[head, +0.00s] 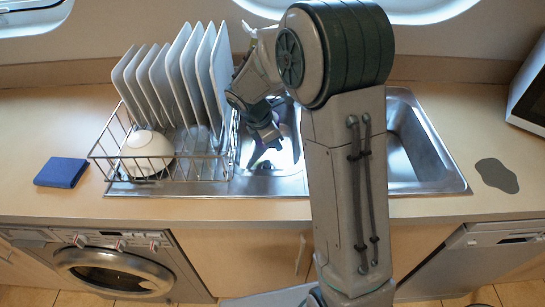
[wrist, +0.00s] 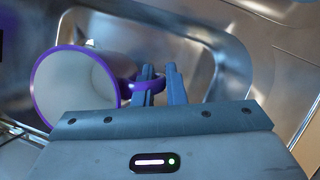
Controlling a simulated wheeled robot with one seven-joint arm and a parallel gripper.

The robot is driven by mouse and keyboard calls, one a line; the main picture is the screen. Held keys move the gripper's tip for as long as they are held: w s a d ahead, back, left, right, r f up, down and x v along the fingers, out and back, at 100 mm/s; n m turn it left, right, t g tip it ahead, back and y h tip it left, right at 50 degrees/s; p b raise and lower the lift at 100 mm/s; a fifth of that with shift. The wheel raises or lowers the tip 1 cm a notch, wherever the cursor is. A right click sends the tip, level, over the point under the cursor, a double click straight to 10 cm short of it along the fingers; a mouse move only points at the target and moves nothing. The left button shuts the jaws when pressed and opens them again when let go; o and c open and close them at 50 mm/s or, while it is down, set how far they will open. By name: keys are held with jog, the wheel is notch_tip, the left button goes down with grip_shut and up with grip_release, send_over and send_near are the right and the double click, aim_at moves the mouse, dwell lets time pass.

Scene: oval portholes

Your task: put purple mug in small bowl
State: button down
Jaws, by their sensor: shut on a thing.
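The purple mug (wrist: 80,88) is white inside with a purple rim and handle. In the wrist view its open mouth faces the camera, left of the fingers of my gripper (wrist: 160,84). The fingers are shut on its handle. The mug is over the steel sink, and I cannot tell whether it touches the metal. In the head view my gripper (head: 264,152) points down at the left sink basin (head: 283,160); my arm hides much of this basin and the mug is not clear there. A white bowl (head: 147,147), apparently upside down, is in the dish rack's front left.
The wire dish rack (head: 205,168) holds several upright white plates (head: 188,75) close left of my gripper. The right sink basin (head: 408,150) looks empty.

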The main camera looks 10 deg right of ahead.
jog(key=shift+f, duration=3.05)
jog(key=shift+f, duration=0.1)
jog(key=c, duration=1.5)
grip_release()
